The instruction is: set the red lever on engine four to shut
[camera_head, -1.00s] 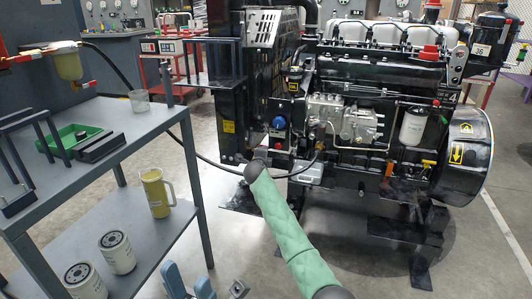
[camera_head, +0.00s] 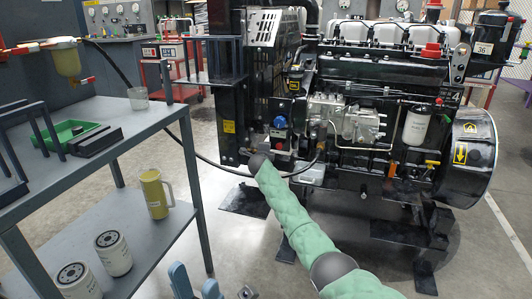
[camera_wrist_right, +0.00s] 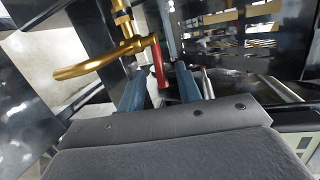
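The red lever (camera_wrist_right: 158,65) shows in the right wrist view, on a brass tap with a curved spout (camera_wrist_right: 95,66). It hangs down steeply, across the line of the spout. My right gripper (camera_wrist_right: 160,88) is open, with one blue finger on each side of the lever's lower end; I cannot tell whether either touches it. In the head view my right arm in its green sleeve reaches to the lower left of the black engine (camera_head: 385,75), and hides the right gripper and the lever. My left gripper (camera_head: 196,284) is open and empty at the bottom edge.
A grey two-level bench (camera_head: 165,112) stands at the left, with a green tray (camera_head: 66,134) on top and a yellow jug (camera_head: 155,193) and white filters (camera_head: 113,252) below. A black hose (camera_head: 205,160) runs from the bench side to the engine.

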